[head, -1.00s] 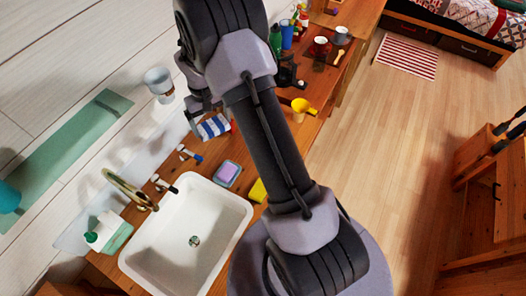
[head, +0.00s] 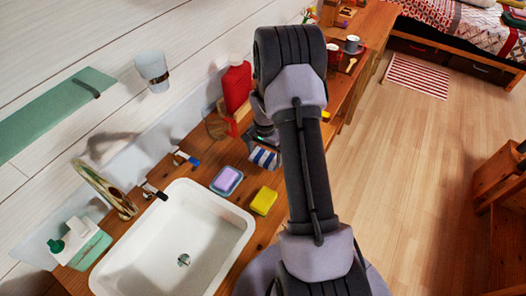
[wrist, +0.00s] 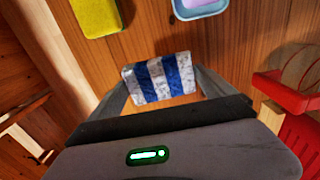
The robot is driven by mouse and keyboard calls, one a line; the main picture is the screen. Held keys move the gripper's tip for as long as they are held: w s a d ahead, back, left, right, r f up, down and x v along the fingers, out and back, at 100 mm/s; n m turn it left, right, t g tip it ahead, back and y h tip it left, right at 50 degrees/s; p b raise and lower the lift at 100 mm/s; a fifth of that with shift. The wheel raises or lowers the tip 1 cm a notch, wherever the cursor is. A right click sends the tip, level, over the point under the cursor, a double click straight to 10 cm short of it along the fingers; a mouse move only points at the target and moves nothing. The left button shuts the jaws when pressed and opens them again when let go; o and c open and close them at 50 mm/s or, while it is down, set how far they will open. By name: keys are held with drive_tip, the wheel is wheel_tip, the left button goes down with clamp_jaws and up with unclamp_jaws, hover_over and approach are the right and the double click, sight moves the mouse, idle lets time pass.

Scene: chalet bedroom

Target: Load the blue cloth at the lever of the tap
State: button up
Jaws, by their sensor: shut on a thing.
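The blue and white striped cloth (head: 264,158) is in my gripper (head: 263,145), above the wooden counter to the right of the sink. In the wrist view the cloth (wrist: 160,78) spans the space between the fingers of my gripper (wrist: 163,88). The brass tap spout (head: 104,190) rises at the sink's left. Two small levers stand behind the sink: one with a blue end (head: 187,157) and one with a dark end (head: 154,191). The cloth is apart from both levers. My arm hides part of the counter behind.
The white sink (head: 180,240) is at the lower left. A soap dish (head: 226,180) and a yellow sponge (head: 263,201) lie between sink and cloth. A soap dispenser box (head: 80,243) is beside the tap.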

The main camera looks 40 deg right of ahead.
sight(262, 151)
drive_tip(key=w, duration=0.1)
drive_tip(key=w+d, duration=0.1)
drive_tip(key=w, duration=0.1)
drive_tip(key=w+d, duration=0.1)
drive_tip(key=shift+w+d+f, duration=0.1)
drive_tip(key=shift+w+f, duration=0.15)
drive_tip(key=shift+f, duration=0.1)
drive_tip(key=shift+f+b, duration=0.6)
drive_tip(key=shift+f, duration=1.1)
